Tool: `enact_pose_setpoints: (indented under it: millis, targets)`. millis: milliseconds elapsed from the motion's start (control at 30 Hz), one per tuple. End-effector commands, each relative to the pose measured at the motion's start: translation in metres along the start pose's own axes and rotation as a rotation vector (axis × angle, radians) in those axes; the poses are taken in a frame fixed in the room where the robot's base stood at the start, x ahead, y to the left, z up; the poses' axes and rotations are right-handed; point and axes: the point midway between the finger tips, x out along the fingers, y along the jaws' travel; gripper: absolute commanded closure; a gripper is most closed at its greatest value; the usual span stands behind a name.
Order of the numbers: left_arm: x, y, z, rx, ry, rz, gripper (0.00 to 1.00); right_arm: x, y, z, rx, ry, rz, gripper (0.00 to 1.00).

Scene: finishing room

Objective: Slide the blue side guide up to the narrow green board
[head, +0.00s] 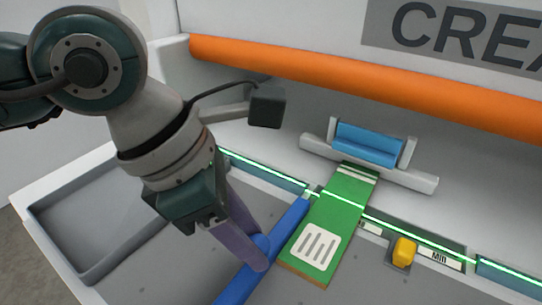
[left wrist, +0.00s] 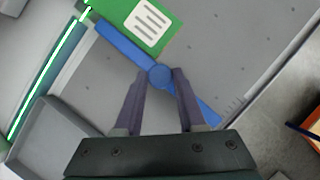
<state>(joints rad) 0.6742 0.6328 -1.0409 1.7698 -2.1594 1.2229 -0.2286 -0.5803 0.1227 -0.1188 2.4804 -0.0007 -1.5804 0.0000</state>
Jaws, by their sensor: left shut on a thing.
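The narrow green board (head: 328,215) lies on the grey bed, with a white striped label near its front end. It also shows in the left wrist view (left wrist: 121,12). The blue side guide (head: 289,222) is a long bar with a round knob, running along the board's left edge. In the left wrist view the guide (left wrist: 120,44) lies close against the board's edge; I cannot tell whether a thin gap is left. My left gripper (head: 262,254) is shut on the guide's knob, one finger on each side of it (left wrist: 160,76). My right gripper is not in view.
A blue roller block in a white holder (head: 368,146) stands at the board's far end. A green light line crosses the bed and board. A yellow knob (head: 404,252) sits right of the board. A grey recessed tray (head: 75,210) lies left. An orange bar (head: 300,63) spans the machine above.

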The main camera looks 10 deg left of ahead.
Motion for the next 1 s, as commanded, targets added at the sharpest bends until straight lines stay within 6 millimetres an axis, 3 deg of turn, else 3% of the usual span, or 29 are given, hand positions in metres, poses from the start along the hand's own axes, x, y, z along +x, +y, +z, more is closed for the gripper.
enact_pose_setpoints:
  millis: [267,300,500,800,1000]
  targets:
    - [-0.001,0.005,-0.003,-0.004,0.011,0.015,1.0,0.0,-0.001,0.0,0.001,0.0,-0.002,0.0]
    - [-0.001,0.005,-0.003,-0.004,0.011,0.015,0.56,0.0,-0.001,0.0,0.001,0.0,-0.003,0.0]
    - [-0.001,0.004,-0.003,-0.004,0.01,0.013,0.34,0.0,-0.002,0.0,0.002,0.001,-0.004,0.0]
    - [-0.003,0.004,-0.003,-0.004,0.01,0.013,0.32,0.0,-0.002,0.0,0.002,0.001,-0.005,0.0]
    - [-0.032,0.005,-0.003,-0.002,0.009,0.018,0.32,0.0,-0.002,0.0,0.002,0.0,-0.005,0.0]
